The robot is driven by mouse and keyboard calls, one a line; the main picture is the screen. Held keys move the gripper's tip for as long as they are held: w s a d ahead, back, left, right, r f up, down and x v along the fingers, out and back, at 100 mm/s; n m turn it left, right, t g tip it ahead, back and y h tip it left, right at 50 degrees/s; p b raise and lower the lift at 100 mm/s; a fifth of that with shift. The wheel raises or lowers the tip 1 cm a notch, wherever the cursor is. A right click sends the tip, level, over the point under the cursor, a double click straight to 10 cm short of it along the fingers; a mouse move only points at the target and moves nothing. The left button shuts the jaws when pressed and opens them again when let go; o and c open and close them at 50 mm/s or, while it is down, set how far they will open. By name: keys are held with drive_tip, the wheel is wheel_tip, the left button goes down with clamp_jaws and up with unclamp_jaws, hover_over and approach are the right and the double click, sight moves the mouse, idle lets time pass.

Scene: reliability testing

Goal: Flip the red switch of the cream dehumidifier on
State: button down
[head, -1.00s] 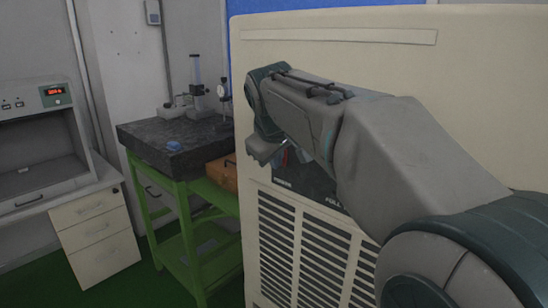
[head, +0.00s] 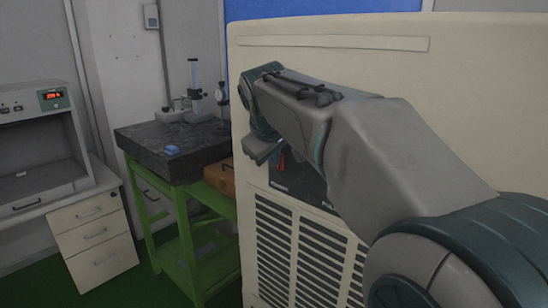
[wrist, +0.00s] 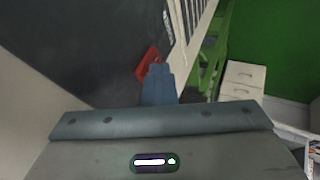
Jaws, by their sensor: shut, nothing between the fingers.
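The cream dehumidifier (head: 395,75) stands large at the right in the head view, with a dark control panel above its vent slats. The red switch shows as a small red patch (head: 282,160) beside the wrist. In the wrist view the red switch (wrist: 148,60) stands out from the dark panel (wrist: 85,50). My gripper (wrist: 158,72) is shut and empty, its blue-grey fingertips at the switch's lower right and overlapping part of it. I cannot tell whether they touch. My arm hides much of the panel in the head view.
A green stand (head: 183,215) with a black slab (head: 150,142) and an orange-brown box (head: 220,178) stands left of the dehumidifier. A white drawer unit (head: 95,235) is farther left. Green floor lies between them.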

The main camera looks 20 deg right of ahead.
drive_tip(key=shift+r, duration=0.1)
drive_tip(key=a+f+v, duration=0.1)
drive_tip(key=a+v, duration=0.1)
drive_tip(key=v, duration=1)
drive_tip(key=shift+s+a, duration=0.4)
drive_tip(key=shift+a, duration=0.05)
drive_tip(key=shift+d, duration=0.15)
